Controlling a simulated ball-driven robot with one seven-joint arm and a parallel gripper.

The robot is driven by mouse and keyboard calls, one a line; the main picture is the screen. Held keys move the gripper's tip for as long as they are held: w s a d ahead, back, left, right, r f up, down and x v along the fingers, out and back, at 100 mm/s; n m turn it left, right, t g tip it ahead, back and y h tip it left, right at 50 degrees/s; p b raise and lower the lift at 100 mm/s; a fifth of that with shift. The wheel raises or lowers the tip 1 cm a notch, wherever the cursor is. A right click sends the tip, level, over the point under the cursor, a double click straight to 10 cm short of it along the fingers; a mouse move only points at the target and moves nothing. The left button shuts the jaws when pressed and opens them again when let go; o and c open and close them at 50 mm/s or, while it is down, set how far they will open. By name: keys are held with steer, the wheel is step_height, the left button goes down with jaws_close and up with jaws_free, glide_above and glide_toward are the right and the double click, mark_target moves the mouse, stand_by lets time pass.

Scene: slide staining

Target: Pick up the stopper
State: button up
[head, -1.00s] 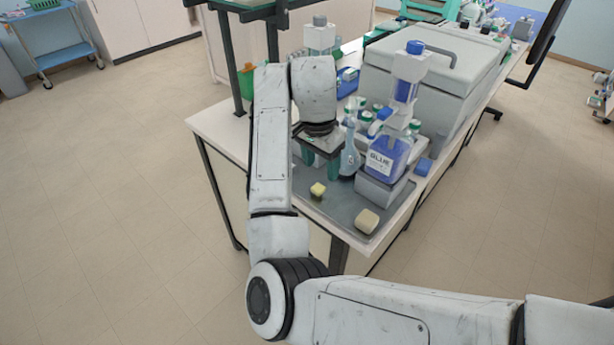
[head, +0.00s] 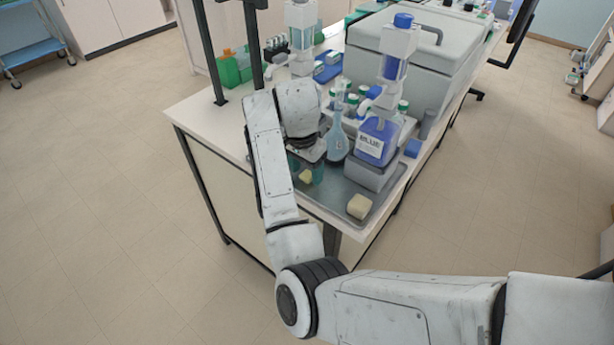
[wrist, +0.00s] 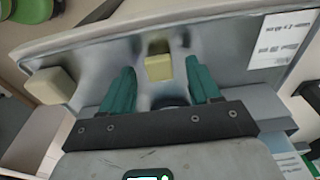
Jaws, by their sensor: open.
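A small yellow block (head: 305,176), which looks like the stopper, lies on the grey tray (head: 334,203) at the near corner of the bench. In the wrist view the yellow block (wrist: 159,66) shows between the tips of my two teal fingers, with a gap on both sides. My gripper (head: 306,170) is open, pointing down over the tray, and holds nothing. I cannot tell its exact height above the tray. A larger cream block (head: 359,206) lies apart on the tray; it also shows at the left of the wrist view (wrist: 50,85).
A blue-liquid bottle labelled BLUE (head: 376,142) stands on a grey block right of my gripper. A pale blue flask (head: 336,142) stands close beside my gripper. Green-capped bottles are behind. The tray edge and bench edge are close in front.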

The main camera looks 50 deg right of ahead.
steer(key=shift+f, duration=0.65)
steer(key=shift+c, duration=0.4)
steer(key=c, duration=1)
